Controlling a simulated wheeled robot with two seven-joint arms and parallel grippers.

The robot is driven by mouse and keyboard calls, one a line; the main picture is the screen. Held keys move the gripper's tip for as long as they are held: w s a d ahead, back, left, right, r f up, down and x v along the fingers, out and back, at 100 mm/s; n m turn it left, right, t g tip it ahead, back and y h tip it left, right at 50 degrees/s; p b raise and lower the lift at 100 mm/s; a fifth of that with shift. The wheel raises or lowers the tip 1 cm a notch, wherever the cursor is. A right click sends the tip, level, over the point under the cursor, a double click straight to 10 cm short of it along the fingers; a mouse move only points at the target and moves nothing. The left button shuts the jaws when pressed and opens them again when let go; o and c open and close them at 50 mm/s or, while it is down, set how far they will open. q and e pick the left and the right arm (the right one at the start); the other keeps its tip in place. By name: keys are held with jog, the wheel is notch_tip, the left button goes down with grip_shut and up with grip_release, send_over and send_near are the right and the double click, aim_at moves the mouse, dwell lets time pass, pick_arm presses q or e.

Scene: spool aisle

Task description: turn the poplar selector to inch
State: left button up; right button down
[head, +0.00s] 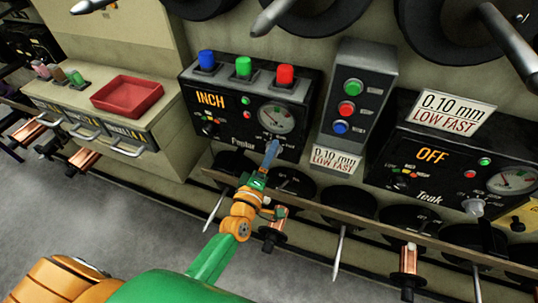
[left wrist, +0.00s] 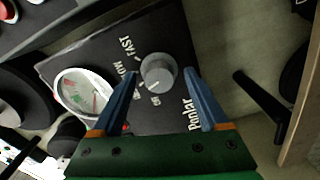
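The Poplar panel (head: 187,88) is a black box with blue, green and red buttons on top, a round gauge and a lit display (head: 210,99) that reads INCH. The Poplar selector (left wrist: 158,72) is a round grey knob beside the gauge in the left wrist view, with FAST and other partly hidden labels around it. My left gripper (head: 272,148) is in front of the panel's lower right. In the left wrist view its blue fingers (left wrist: 162,75) are apart, one on each side of the knob, with visible gaps. In the head view the gripper mostly hides the knob. My right gripper is not in view.
The Teak panel (head: 432,188), reading OFF, is at right. A grey button box (head: 357,75) stands between the panels. A red tray (head: 127,93) lies on the drawer cabinet at left. A rail (head: 370,225) with spools and rods runs below the panels.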

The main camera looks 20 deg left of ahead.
pick_arm(q)
jog(key=shift+s, duration=0.1)
jog(key=s, duration=0.7)
jog(key=shift+a, duration=0.15)
jog(key=s+f+m+g+h, duration=0.1)
jog(key=s+f+m+g, duration=0.4)
jog(key=f, duration=0.7)
jog(key=s+f+m+g, duration=0.4)
jog(key=s+f+m, duration=0.15)
jog(key=f, duration=0.55)
jog(key=s+a+f+m+g, duration=0.1)
jog(key=s+f+m+g, duration=0.1)
jog(key=s, duration=0.5)
jog(key=s+a+f+m+g+y, duration=0.1)
jog(key=s+a+f+m+g, duration=0.1)
jog(key=s+f, duration=0.3)
jog(key=s+a+f+m+g, duration=0.1)
jog(key=s+f+m+g, duration=0.1)
jog(key=s, duration=0.7)
jog(key=shift+s+a+f+g+y+p, duration=0.25)
jog(key=shift+a+f+g+y+p, duration=0.05)
jog(key=shift+f+g, duration=0.65)
